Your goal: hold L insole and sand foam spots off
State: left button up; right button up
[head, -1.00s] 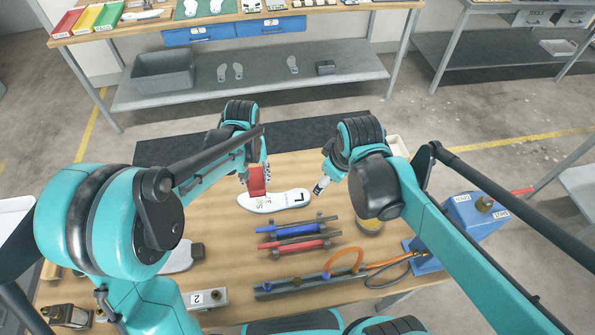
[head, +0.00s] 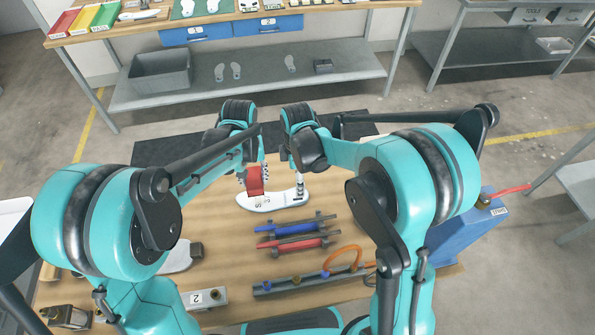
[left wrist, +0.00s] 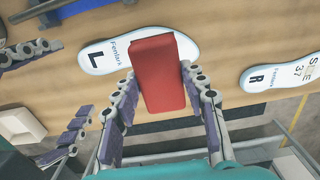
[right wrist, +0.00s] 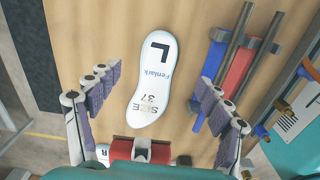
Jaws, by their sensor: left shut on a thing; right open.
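The white L insole (head: 272,203) lies on the wooden table; it also shows in the left wrist view (left wrist: 112,38) and the right wrist view (right wrist: 152,80). My left gripper (head: 254,178) is shut on a red block (head: 255,187), fingers on both sides of it. The block (left wrist: 158,75) overlaps the insole in the left wrist view; whether they touch I cannot tell. My right gripper (head: 300,188) is open over the insole's L end, its fingers (right wrist: 160,95) wide apart with the insole between them in view. I make out no foam spots.
An R insole (left wrist: 285,73) lies beside the L insole. A blue machine (head: 465,240) stands at the right. A dark mat (head: 180,150) lies along the far edge.

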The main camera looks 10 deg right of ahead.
notch_tip(320, 180, down, 9)
jog(key=shift+r, duration=0.2)
jog(key=c, duration=1.2)
